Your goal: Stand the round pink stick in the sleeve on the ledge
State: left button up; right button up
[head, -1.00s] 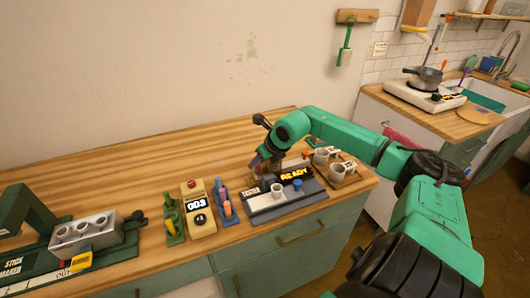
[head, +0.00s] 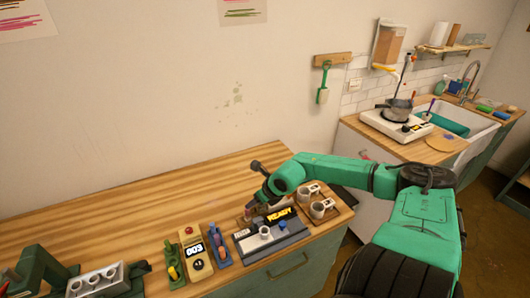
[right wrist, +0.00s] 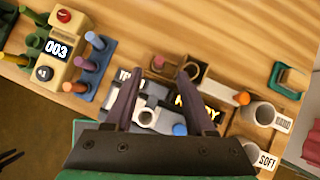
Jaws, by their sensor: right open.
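In the right wrist view a round pink stick end (right wrist: 159,62) shows in a small brown wooden box, between the fingertips of my right gripper (right wrist: 158,78). The fingers are open and apart on either side of it; contact cannot be told. In the head view my right gripper (head: 250,210) is low behind a grey device, and the arm partly hides the box. A white round sleeve (right wrist: 146,117), open at the top, stands on the device's front ledge. It also shows in the head view (head: 265,232). My left gripper is not in view.
The grey device has a READY display (head: 281,213) and a blue knob (head: 283,225). Two mugs (head: 320,208) stand to its right. A rack of coloured sticks (head: 219,244) and a yellow 003 unit (head: 195,249) stand left. The counter behind is clear.

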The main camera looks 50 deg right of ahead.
pick_arm(q)
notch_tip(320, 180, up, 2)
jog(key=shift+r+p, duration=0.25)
jog(key=shift+p, duration=0.15)
pick_arm(e)
jog(key=v, duration=0.7)
jog(key=shift+a, duration=0.15)
jog(key=shift+r, duration=0.1)
